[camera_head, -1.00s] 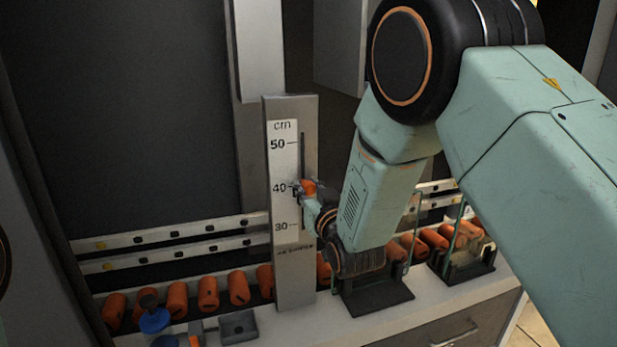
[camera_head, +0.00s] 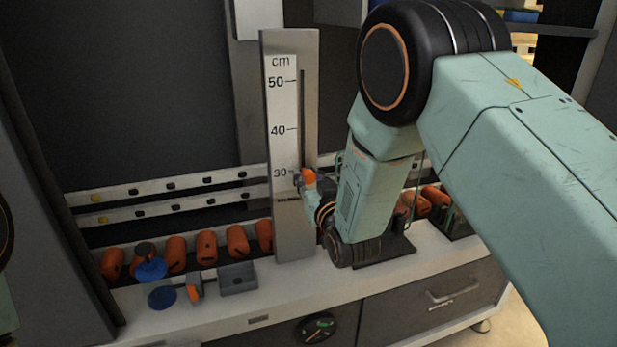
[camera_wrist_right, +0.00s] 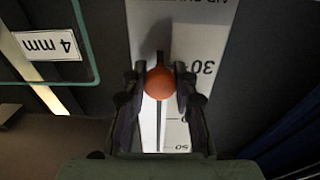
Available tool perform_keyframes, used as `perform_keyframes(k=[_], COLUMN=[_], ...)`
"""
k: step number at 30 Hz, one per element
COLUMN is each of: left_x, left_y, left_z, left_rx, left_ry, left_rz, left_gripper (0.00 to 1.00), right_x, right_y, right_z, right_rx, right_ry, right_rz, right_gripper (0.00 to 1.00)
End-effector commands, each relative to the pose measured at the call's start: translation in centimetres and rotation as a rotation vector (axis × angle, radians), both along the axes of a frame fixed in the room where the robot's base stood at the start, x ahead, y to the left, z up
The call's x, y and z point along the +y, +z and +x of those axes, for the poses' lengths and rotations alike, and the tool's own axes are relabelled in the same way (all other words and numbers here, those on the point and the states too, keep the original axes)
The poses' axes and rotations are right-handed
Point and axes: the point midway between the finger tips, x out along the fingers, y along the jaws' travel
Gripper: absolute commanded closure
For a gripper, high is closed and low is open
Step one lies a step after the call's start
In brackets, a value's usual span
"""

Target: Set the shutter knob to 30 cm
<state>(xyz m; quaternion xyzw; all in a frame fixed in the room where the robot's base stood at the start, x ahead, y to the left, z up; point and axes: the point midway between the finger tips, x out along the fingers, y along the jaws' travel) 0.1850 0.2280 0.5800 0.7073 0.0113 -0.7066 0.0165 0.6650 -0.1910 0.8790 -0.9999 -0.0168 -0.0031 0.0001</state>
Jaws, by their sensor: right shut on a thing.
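The upright metal gauge (camera_head: 292,232) carries a white cm scale (camera_head: 281,105) marked 50, 40 and 30 from top to bottom, with a vertical slot to its right. The orange shutter knob (camera_head: 308,174) sits on the slot, about level with the 30 mark in the head view. My right gripper (camera_head: 303,179) is shut on the knob. In the right wrist view the fingers (camera_wrist_right: 160,85) lie on both sides of the round orange knob (camera_wrist_right: 160,84), and the scale appears upside down with the 30 beside it. My left gripper is out of view.
A 4 mm label (camera_wrist_right: 46,45) shows in the wrist view.

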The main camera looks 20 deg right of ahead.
Motion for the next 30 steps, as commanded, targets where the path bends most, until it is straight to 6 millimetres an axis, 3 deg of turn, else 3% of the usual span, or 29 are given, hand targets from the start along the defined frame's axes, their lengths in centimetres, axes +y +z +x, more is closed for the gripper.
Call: perform_keyframes(k=[2, 3, 11, 22, 30], left_x=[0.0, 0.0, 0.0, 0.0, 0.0], left_y=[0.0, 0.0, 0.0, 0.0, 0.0], left_z=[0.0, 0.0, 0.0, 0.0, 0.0], left_rx=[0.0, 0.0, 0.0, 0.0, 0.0], left_ry=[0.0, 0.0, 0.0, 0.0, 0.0], left_rz=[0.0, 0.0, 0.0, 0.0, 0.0], left_gripper=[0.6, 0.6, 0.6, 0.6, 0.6], right_x=[0.0, 0.0, 0.0, 0.0, -0.1], right_y=[-0.5, -0.5, -0.3, -0.2, -0.3], right_z=[-0.2, -0.2, -0.1, -0.5, -4.6], right_rx=[0.013, 0.014, 0.009, 0.007, 0.01], right_ry=[0.001, 0.001, 0.001, 0.001, 0.002], right_rz=[-0.001, -0.001, -0.001, -0.001, -0.002], right_gripper=[1.0, 0.7, 0.48, 0.48, 0.48])
